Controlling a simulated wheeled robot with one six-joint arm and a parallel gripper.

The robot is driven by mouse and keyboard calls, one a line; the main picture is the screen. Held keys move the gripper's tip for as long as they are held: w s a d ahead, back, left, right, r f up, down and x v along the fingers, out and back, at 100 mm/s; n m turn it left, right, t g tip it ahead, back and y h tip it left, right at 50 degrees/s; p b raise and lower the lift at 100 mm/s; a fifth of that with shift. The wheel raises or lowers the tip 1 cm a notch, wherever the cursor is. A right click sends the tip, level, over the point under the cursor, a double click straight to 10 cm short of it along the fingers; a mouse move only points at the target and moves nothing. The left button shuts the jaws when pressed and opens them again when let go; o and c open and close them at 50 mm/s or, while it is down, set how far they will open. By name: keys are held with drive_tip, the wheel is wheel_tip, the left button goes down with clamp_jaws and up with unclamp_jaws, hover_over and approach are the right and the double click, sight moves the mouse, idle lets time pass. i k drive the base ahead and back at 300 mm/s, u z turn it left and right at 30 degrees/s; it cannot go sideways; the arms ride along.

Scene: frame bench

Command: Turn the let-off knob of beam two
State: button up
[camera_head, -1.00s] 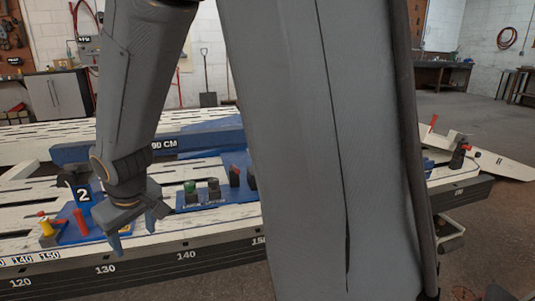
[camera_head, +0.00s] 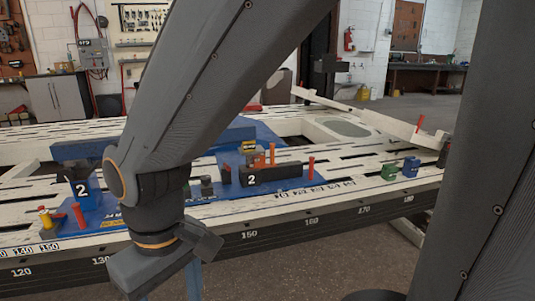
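A blue block marked 2 (camera_head: 85,190) stands on a blue plate at the left of the bench. Further right, a black block also marked 2 (camera_head: 262,177) sits on a blue plate with red and orange pins. A small dark knob (camera_head: 207,187) shows just right of my forearm, left of the black block. I cannot read which knob is the let-off; the green knob beside it is largely hidden by my arm.
The white slotted bench (camera_head: 320,208) has a dark front edge with a number scale (camera_head: 250,235). A red lever and yellow knob (camera_head: 45,218) stand at far left. Green (camera_head: 389,171) and blue (camera_head: 411,166) blocks sit at right. My arm covers much of the middle.

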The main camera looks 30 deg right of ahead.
sight(205, 179)
drive_tip(key=z, duration=0.2)
drive_tip(key=k, duration=0.5)
drive_tip(key=u, duration=0.4)
drive_tip(key=i, duration=1.6)
drive_tip(key=z, duration=1.75)
drive_tip(key=k, duration=0.45)
